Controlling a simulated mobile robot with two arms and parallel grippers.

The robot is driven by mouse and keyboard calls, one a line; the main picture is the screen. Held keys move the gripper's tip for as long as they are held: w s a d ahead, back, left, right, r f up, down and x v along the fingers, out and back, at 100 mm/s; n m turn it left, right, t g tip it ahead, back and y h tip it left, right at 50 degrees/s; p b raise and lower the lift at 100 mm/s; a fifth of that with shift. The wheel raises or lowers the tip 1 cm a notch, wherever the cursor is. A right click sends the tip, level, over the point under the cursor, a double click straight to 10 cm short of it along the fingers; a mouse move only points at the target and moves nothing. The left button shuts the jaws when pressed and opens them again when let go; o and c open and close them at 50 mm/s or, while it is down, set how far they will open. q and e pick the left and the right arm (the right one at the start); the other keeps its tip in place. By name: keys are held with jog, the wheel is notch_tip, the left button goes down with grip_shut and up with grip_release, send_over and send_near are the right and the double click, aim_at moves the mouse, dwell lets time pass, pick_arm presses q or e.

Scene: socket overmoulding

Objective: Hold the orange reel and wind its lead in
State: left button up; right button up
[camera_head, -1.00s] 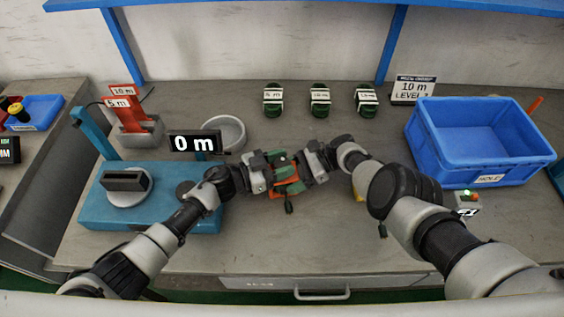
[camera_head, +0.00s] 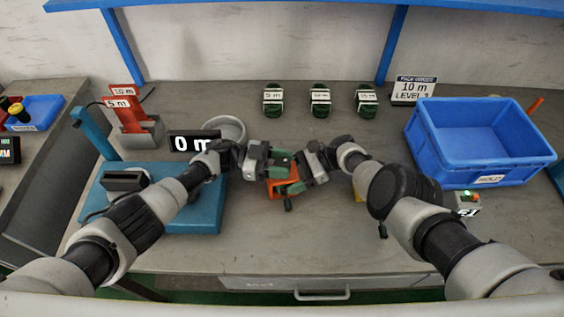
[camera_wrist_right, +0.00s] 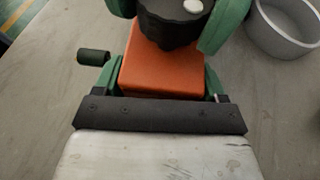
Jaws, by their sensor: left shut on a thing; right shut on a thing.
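The orange reel (camera_head: 277,172), with green side parts, is held above the table between my two grippers in the head view. My left gripper (camera_head: 268,163) is shut on its left side. My right gripper (camera_head: 304,168) is shut on its right side. A small dark crank handle (camera_head: 287,205) hangs at the reel's near side. In the right wrist view, the reel's orange body (camera_wrist_right: 160,72) sits past the dark jaw edge of my right gripper (camera_wrist_right: 160,113); the handle (camera_wrist_right: 93,57) sticks out left. I cannot make out the lead.
A blue machine (camera_head: 195,212) with a "0 m" display (camera_head: 194,142) stands left, and a grey round bowl (camera_head: 228,127) behind it. Several green reels (camera_head: 320,100) stand at the back. A blue crate (camera_head: 480,170) is right. The table's front is clear.

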aim_at(282, 163)
pick_arm(q)
jog(key=shift+w+a, duration=0.1)
jog(key=o, duration=0.9)
jog(key=shift+o, duration=0.2)
notch_tip(282, 163, up, 10)
jog(key=shift+f, duration=0.1)
